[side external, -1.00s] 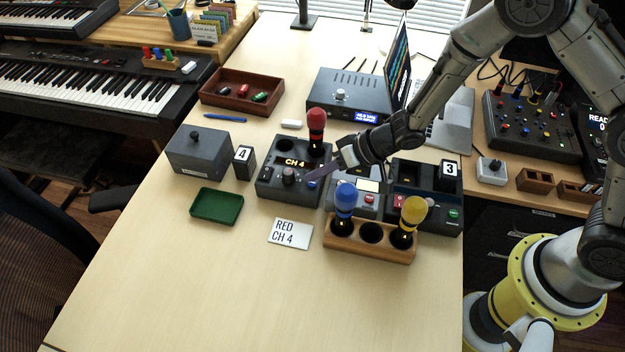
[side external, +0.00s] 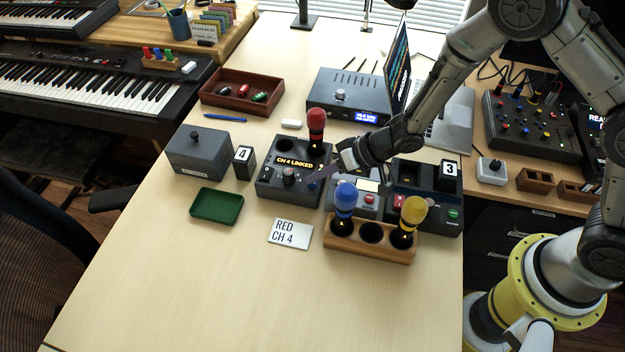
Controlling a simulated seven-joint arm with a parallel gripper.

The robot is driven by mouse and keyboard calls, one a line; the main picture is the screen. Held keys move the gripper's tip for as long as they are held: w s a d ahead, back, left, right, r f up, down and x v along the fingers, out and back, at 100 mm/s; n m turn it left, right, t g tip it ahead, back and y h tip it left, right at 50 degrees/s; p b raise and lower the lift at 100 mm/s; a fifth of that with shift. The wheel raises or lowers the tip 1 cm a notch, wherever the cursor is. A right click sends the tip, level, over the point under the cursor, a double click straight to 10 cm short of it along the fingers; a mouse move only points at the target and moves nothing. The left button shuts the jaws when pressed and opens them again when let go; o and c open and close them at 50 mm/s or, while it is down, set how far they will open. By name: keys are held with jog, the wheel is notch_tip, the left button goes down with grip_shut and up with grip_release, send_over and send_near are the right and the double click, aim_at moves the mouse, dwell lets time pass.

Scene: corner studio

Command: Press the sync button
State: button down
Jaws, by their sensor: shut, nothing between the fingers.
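The dark control box (side external: 284,193) stands in the middle of the table, and its display (side external: 295,163) reads "CH 4 LINKED". A red-topped microphone (side external: 316,126) stands upright in the box's back right socket. A knob (side external: 289,176) sits on the box's front part. A small blue button (side external: 311,184), perhaps the sync button, shows at the box's right front.
A wooden holder (side external: 372,247) with blue and yellow microphones stands in front right. A card (side external: 290,233) reads "RED CH 4". A green tray (side external: 217,206), a grey lidded box (side external: 198,150) and a block marked 4 (side external: 243,163) lie left. The front table is clear.

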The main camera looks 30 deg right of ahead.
jog(key=shift+r, duration=0.45)
jog(key=shift+r, duration=3)
